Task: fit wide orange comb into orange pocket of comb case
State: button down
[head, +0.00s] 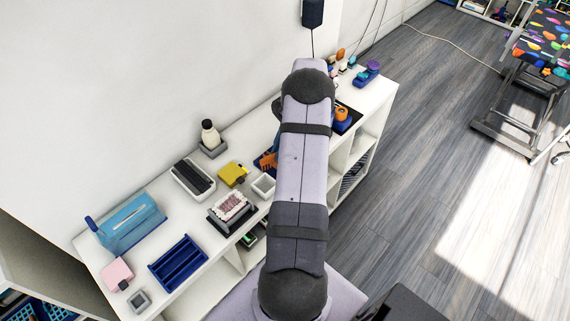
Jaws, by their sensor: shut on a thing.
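My arm stretches up the middle of the view and hides the part of the counter behind it. My gripper is not visible; I cannot see its fingers or what is between them. A dark blue thing with orange parts (265,163) shows at the left edge of my arm and is partly covered by it. It may be the comb case, but I cannot make out its pockets. I cannot pick out the wide orange comb for sure.
The white counter (158,185) holds a blue slotted tray (178,263), a teal box (131,224), a yellow item (232,174), a small white box (263,186) and a bottle (210,135). An orange item (342,114) is on a black mat right of my arm.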

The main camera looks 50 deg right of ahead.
jog(key=shift+w+d+r+m+t+h, duration=0.2)
jog(key=shift+w+d+m+t+h, duration=0.45)
jog(key=shift+m, duration=1.85)
jog(key=shift+w+d+r+m+t+h, duration=0.2)
jog(key=shift+w+d+m+t+h, duration=0.45)
jog(key=shift+m, duration=1.85)
jog(key=shift+w+d+r+m+t+h, duration=0.3)
jog(key=shift+m+h, duration=0.6)
jog(key=shift+m, duration=1.6)
jog(key=shift+d+f, duration=0.1)
jog(key=shift+d, duration=0.05)
jog(key=shift+f, duration=0.2)
notch_tip(320, 180, down, 5)
jog(key=b, duration=0.3)
jog(key=shift+f, duration=0.2)
jog(key=shift+p, duration=0.6)
